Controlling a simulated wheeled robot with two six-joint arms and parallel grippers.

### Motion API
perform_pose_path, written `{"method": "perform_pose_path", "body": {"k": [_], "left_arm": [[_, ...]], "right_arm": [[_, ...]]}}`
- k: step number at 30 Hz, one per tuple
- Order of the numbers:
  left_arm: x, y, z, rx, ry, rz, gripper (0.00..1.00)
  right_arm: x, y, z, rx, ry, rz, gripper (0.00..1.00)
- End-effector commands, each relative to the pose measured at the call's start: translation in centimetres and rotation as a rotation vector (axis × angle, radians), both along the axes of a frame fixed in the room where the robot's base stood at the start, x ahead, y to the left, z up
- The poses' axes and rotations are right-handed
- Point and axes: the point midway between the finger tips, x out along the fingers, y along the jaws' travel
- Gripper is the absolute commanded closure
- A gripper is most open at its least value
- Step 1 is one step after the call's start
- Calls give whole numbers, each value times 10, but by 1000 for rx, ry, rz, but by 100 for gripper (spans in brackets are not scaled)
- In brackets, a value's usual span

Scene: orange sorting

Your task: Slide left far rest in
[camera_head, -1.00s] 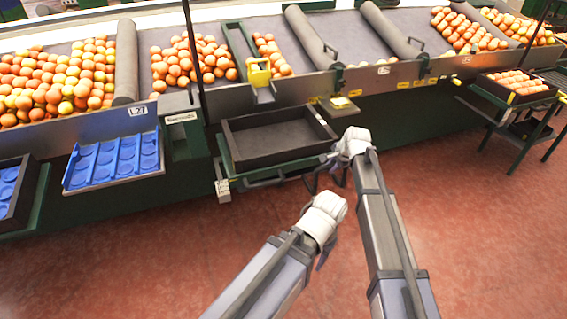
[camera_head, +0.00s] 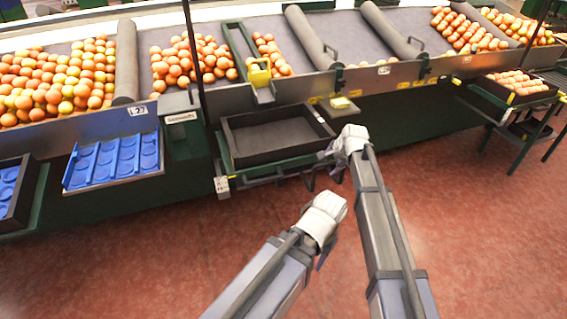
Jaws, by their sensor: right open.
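A dark, empty crate (camera_head: 262,158) sits on a green rest (camera_head: 226,163) that juts from the front of the sorting line at the centre. The rest's green rails and front bar show below and beside the crate. My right gripper (camera_head: 325,163) is at the right end of the rest's front edge, its jaws open and partly hidden by its white wrist. I cannot tell whether it touches the rest. My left gripper (camera_head: 322,262) is lower down over the red floor, clear of the rest; its jaws are mostly hidden behind its white wrist.
A blue tray (camera_head: 112,183) with round hollows hangs left of the rest. Oranges (camera_head: 55,80) lie in sloping bins above. A dark crate of oranges (camera_head: 515,83) stands on a green stand at right. The red floor in front is free.

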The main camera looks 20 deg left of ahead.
Motion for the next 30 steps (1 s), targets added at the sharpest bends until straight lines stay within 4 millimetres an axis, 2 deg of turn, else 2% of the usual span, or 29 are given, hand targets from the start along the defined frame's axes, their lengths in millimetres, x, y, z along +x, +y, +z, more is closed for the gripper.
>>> {"method": "perform_pose_path", "body": {"k": [5,30], "left_arm": [[0,0,6,0,0,0,50],[0,0,69,0,0,0,50]], "right_arm": [[0,0,6,0,0,0,25],[0,0,69,0,0,0,25]]}}
